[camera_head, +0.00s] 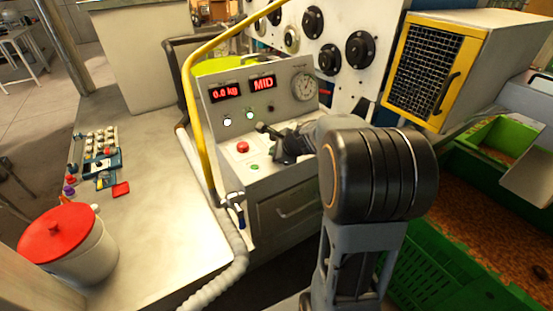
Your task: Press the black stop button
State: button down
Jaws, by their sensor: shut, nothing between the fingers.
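The grey control console (222,112) stands in the middle of the camera_head view. It has a sloped upper panel and a lower ledge. A red button (242,147) and a small green button (255,167) sit on the ledge. A small dark knob or button (270,107) shows on the upper panel; I cannot tell whether it is the black stop button. I make out no other black button, and my arm covers the ledge's right part. My gripper (262,128) is shut and empty, in front of the upper panel and above the ledge; contact cannot be told.
Red displays (263,83) and a dial gauge (304,87) are on the upper panel. A yellow rail (188,105) rises at the console's left. A red-lidded bucket (55,236) stands on the left worktop (165,215). Green crates (435,265) lie at the right.

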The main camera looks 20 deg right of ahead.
jog(key=shift+f, duration=0.3)
jog(key=shift+r, duration=0.15)
dwell(0.4)
jog(key=shift+r+p, duration=0.5)
jog(key=shift+r, duration=0.15)
jog(key=shift+r, duration=0.15)
notch_tip(320, 180, up, 5)
jog(key=p, duration=0.4)
dwell(0.8)
